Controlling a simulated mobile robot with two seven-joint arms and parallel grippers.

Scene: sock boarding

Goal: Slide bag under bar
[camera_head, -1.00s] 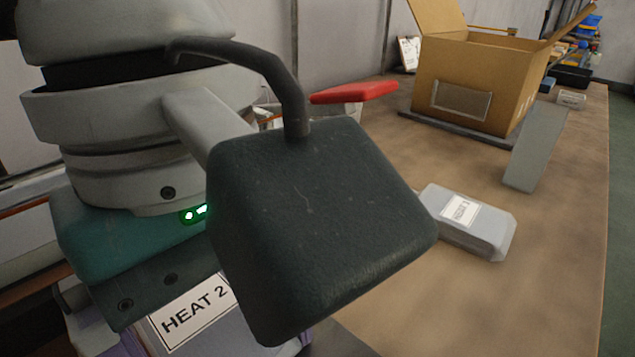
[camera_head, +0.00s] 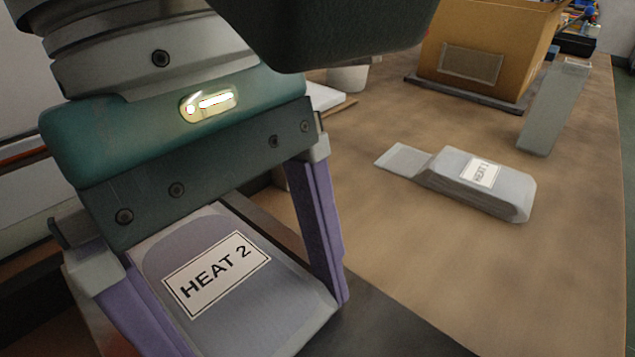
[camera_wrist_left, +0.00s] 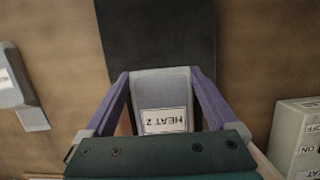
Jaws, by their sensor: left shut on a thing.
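My left gripper (camera_head: 245,255), teal with purple fingers, points down at the left of the head view. It is shut on a grey piece labelled HEAT 2 (camera_head: 270,305), one finger along each side. In the left wrist view the gripper (camera_wrist_left: 165,90) has the HEAT 2 piece (camera_wrist_left: 160,88) between its fingers. A flat dark plate (camera_wrist_left: 155,40) lies beyond the piece; I cannot tell whether they touch. A similar grey piece labelled HEAT 1 (camera_head: 510,190) lies on the table. I cannot make out a bar or a separate bag. My right gripper is not in view.
The brown table (camera_head: 420,255) is clear around the HEAT 1 piece. An open cardboard box (camera_head: 430,60) stands at the back, with a grey strip (camera_head: 550,110) to its right. A white container (camera_head: 347,78) is behind my gripper. A labelled switch box (camera_wrist_left: 300,130) shows at right in the wrist view.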

